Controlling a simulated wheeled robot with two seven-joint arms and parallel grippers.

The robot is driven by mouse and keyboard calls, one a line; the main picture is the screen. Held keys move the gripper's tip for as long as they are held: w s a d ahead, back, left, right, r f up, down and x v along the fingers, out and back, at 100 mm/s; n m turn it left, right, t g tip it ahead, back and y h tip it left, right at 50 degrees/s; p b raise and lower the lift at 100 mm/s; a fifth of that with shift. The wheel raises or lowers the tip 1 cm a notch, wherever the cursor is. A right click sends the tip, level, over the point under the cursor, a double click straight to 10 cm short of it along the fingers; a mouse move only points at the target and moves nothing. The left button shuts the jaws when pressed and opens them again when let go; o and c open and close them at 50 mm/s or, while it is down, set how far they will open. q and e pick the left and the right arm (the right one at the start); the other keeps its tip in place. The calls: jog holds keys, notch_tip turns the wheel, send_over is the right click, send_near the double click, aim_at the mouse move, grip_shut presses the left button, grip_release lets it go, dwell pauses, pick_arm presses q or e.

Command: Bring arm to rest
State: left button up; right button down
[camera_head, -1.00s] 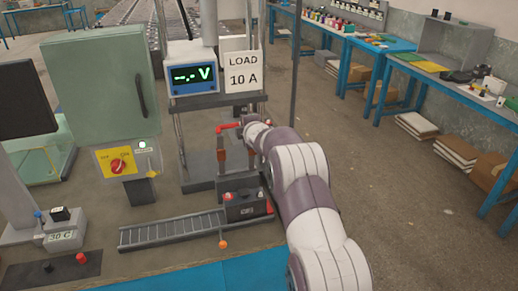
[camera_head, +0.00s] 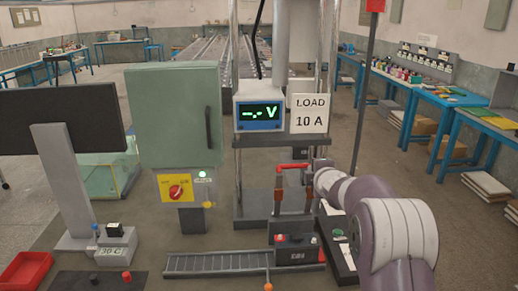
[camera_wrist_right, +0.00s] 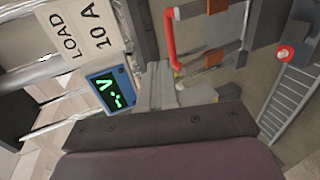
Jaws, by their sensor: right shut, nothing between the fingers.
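My right arm (camera_head: 392,225) comes in from the lower right in the head view and reaches to the test stand. My right gripper (camera_wrist_right: 160,85) is shut and empty; its fingers show above the dark palm in the wrist view. In the head view its tip is small and partly hidden beside the red handle (camera_head: 293,167) of the two-post clamp. The handle also shows in the wrist view (camera_wrist_right: 170,38), apart from the fingers. A dark battery (camera_head: 296,250) with a red terminal stands below the clamp. My left gripper is not in view.
A voltmeter (camera_head: 259,116) showing dashes and a "LOAD 10 A" sign (camera_head: 309,114) sit above the clamp. A roller rail (camera_head: 215,264) runs left of the battery. A green cabinet (camera_head: 174,110) and monitor (camera_head: 65,110) stand left. Open floor lies to the right before the blue benches (camera_head: 452,115).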

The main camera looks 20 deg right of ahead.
jog(key=s+a+f+m+g, duration=0.3)
jog(key=s+f+m+g, duration=0.3)
jog(key=s+f+m, duration=0.5)
jog(key=s+a+f+m+g+y+p, duration=0.1)
jog(key=s+a+f+m+g, duration=0.1)
jog(key=s+a, duration=0.6)
jog(key=s+a+f+m+g+y+p, duration=0.1)
jog(key=s+a+g, duration=0.3)
jog(key=s+a, duration=0.4)
jog(key=s+f+m+y, duration=0.1)
jog(key=s, duration=0.5)
jog(key=shift+s+a, duration=0.35)
jog(key=shift+s, duration=0.05)
jog(key=shift+f, duration=0.1)
